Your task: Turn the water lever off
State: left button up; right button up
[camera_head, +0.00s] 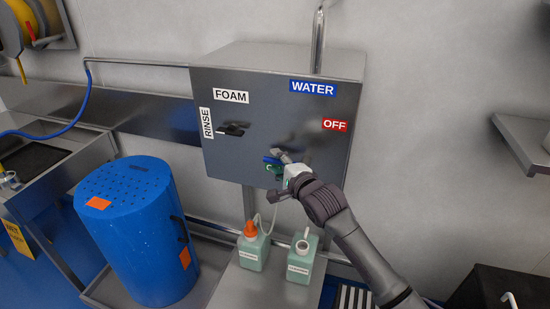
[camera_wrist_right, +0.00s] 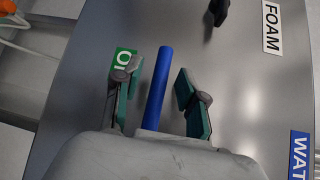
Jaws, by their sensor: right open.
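The blue water lever (camera_head: 271,159) is on the front of the steel control box, below the WATER label (camera_head: 313,88). Its tip lies beside the green ON label (camera_head: 274,169), away from the red OFF label (camera_head: 335,125). My right gripper (camera_head: 279,163) is at the lever and hides its pivot end. In the right wrist view the lever (camera_wrist_right: 158,88) runs between the two open fingers of the gripper (camera_wrist_right: 157,78), with visible gaps on both sides. The green label (camera_wrist_right: 123,58) is partly behind one finger there. My left gripper is not in view.
A black knob (camera_head: 232,129) sits between the FOAM (camera_head: 231,96) and RINSE (camera_head: 206,123) labels. Below the box (camera_head: 220,165) stand two green bottles (camera_head: 252,252) (camera_head: 301,262). A blue drum (camera_head: 135,230) stands at left.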

jog(key=shift+w+a, duration=0.35)
jog(key=shift+w, duration=0.25)
jog(key=shift+f, duration=0.1)
grip_shut()
